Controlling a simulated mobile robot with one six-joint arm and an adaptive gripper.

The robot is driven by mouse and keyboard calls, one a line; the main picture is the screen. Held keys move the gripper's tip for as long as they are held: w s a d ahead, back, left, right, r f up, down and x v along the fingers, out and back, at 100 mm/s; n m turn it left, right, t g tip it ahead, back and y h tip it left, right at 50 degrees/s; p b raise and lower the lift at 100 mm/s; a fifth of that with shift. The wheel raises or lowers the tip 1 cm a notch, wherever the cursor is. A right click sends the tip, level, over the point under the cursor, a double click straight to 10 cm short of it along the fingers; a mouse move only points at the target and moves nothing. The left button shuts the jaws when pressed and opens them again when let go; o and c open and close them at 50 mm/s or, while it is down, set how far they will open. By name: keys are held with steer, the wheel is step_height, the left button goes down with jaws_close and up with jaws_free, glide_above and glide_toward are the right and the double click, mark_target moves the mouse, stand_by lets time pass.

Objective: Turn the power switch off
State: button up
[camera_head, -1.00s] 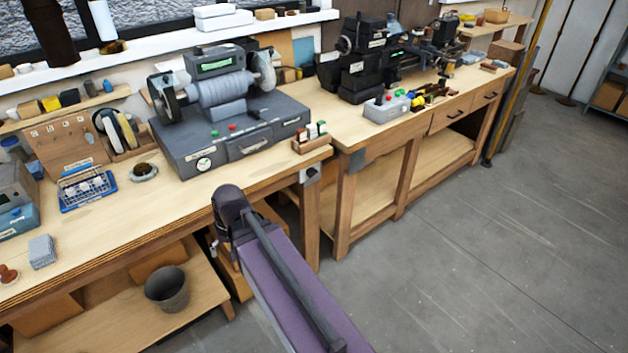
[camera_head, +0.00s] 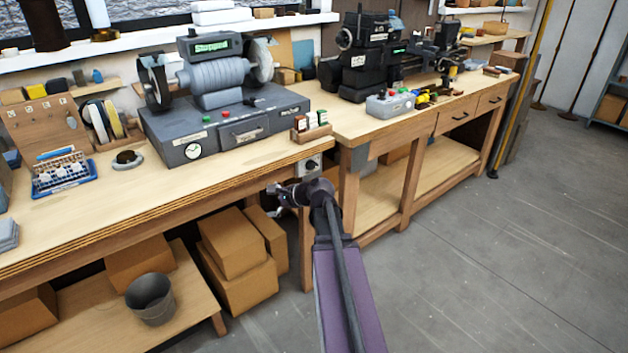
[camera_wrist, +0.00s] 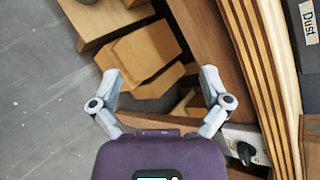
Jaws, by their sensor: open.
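The power switch appears to be a small grey box with a dark knob (camera_head: 312,167), on the end of the near bench by its right front leg. In the wrist view it shows at lower right as a light plate with a black rotary knob (camera_wrist: 245,153). Its setting is not readable. My gripper (camera_head: 271,200) is just below and left of the switch in the head view. In the wrist view my gripper (camera_wrist: 160,76) has its fingers spread with nothing between them. The knob lies outside the right finger, not between the fingers.
The grey polishing machine (camera_head: 225,135) on the bench has a display (camera_head: 211,46) reading "Stopped". The bench edge (camera_wrist: 270,80) runs close to the right finger. Cardboard boxes (camera_head: 235,245) and a bucket (camera_head: 150,298) are under the bench. The floor (camera_head: 480,260) at right is clear.

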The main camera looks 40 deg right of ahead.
steer(key=d+f+m+t+h+b, duration=0.2)
steer(key=d+m+t+b, duration=0.35)
steer(key=d, duration=0.75)
steer(key=m+t+h+b, duration=0.2)
steer(key=m+h+b, duration=0.2)
steer(key=m, duration=0.5)
glide_toward(314, 168)
steer(key=s, duration=0.4)
steer(key=shift+w+d+r+g, duration=0.1)
steer(key=shift+w+r+g, duration=0.05)
steer(key=shift+r+g, duration=0.15)
steer(key=shift+w, duration=0.1)
steer(key=shift+w, duration=6.8)
steer(key=c, duration=1.2)
